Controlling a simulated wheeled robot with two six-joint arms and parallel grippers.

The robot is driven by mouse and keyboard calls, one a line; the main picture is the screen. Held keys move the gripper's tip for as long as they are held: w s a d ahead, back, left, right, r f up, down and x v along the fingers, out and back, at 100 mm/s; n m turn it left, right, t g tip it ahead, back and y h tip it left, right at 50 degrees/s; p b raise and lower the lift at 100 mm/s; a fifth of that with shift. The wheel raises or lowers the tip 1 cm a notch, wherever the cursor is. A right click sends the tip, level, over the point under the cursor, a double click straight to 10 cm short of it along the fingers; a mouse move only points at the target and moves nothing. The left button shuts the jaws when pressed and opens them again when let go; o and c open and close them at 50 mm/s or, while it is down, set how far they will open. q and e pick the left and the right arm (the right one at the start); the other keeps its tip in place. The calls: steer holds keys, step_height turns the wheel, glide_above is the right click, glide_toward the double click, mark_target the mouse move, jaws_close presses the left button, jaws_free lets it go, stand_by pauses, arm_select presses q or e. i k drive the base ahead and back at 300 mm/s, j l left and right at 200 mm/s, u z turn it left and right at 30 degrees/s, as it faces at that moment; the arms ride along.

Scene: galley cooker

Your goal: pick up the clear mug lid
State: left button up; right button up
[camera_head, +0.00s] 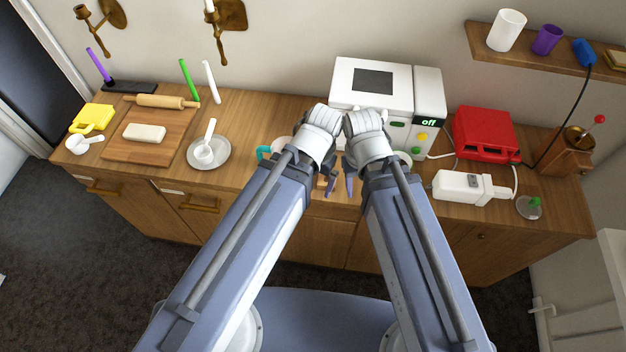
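The clear mug lid (525,210) looks like a small see-through grey disc with a green knob. It lies on the counter near its right front edge, with nothing on it. My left gripper (328,185) and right gripper (350,186) are close together at the middle of the counter's front edge, well to the left of the lid. Neither touches the lid. The arms and wrists hide much of both grippers, and I cannot tell whether their fingers are open or shut.
A white appliance (460,187) lies just left of the lid. Behind are a red toaster (485,134), a wooden grinder (568,152) and a microwave (372,95). A teal-handled item (264,153) is partly hidden by my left arm. The counter right of the lid is clear.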

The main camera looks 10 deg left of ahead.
mark_target(528, 206)
steer(key=z, duration=1.65)
